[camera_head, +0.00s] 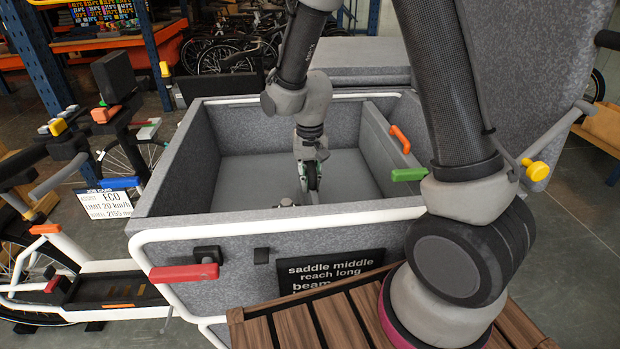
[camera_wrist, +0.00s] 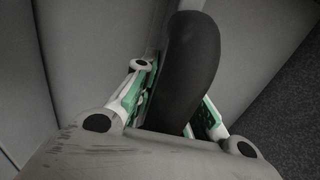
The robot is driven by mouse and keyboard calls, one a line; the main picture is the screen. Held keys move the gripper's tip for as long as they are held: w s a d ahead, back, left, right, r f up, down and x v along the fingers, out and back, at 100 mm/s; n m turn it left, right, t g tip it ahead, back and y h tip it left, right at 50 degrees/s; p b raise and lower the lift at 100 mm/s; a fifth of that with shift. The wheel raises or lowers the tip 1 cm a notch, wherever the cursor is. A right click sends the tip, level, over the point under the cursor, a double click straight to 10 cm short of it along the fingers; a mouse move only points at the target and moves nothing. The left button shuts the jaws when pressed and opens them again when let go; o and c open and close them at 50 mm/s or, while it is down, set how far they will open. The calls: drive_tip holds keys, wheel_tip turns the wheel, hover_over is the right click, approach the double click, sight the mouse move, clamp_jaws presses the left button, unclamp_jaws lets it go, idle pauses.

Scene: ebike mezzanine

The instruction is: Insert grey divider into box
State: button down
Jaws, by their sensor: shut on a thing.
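The box (camera_head: 275,225) is a large grey felt-like cargo box with a white tubular frame, open at the top. My gripper (camera_head: 309,178) reaches down inside it, near the middle and close to the front wall. In the wrist view, its green-padded fingers (camera_wrist: 170,105) are shut on a dark rounded part (camera_wrist: 188,62). The lower end of what I hold is hidden behind the box's front wall in the head view. I cannot pick out the grey divider with certainty against the grey walls and floor.
A red lever (camera_head: 184,272) and a black sign (camera_head: 332,270) are on the box front. Orange (camera_head: 400,139) and green (camera_head: 408,174) handles are at its right side. A slatted wooden surface (camera_head: 330,318) lies in front. The box floor left of my gripper looks clear.

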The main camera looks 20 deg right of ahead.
drive_tip(key=shift+f, duration=0.6)
idle(0.3)
drive_tip(key=c, duration=1.4)
unclamp_jaws()
drive_tip(key=shift+o, duration=0.2)
